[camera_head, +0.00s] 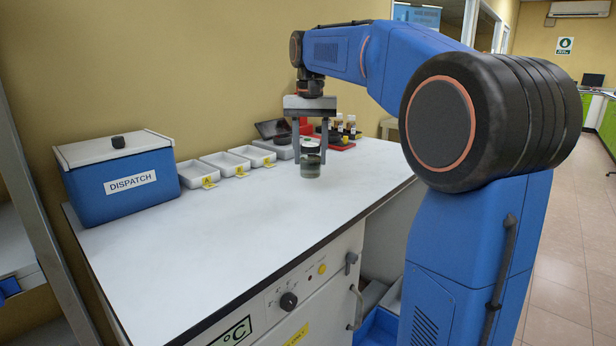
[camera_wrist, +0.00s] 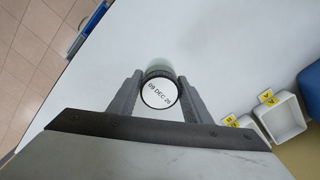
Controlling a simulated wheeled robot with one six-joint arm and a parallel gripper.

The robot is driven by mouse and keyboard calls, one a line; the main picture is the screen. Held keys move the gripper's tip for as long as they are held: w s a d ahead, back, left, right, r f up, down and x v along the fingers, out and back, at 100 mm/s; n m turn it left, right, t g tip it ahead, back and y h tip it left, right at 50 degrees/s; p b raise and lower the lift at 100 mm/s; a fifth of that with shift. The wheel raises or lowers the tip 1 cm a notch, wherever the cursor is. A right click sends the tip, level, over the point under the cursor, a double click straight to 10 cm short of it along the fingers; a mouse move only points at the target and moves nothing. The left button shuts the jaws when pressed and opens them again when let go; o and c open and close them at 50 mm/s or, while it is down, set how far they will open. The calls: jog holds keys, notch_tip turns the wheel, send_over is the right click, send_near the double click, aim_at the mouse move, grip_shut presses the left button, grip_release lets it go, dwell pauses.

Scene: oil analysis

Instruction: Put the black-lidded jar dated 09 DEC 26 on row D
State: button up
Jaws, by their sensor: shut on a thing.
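A jar (camera_head: 311,169) with greenish-grey contents hangs upright between the fingers of my gripper (camera_head: 311,152), over the white bench. In the wrist view my gripper (camera_wrist: 158,93) is shut on the jar's dark-rimmed lid (camera_wrist: 158,93), whose white top label reads 09 DEC 26. How far the jar is above the bench is hard to tell. A red rack (camera_head: 342,146) with several small jars stands behind and to the right of my gripper. I cannot read any row D marking in either view.
A blue DISPATCH box (camera_head: 122,188) with a white lid stands at the bench's left. Several white trays with yellow letter tags, such as the leftmost tray (camera_head: 193,175), line the wall. A dark-screened device (camera_head: 273,130) stands behind my gripper. The front of the bench (camera_head: 215,240) is clear.

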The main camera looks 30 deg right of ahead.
aim_at(311, 174)
jog(key=shift+f, duration=2.9)
jog(key=shift+f, duration=0.1)
jog(key=o, duration=1.3)
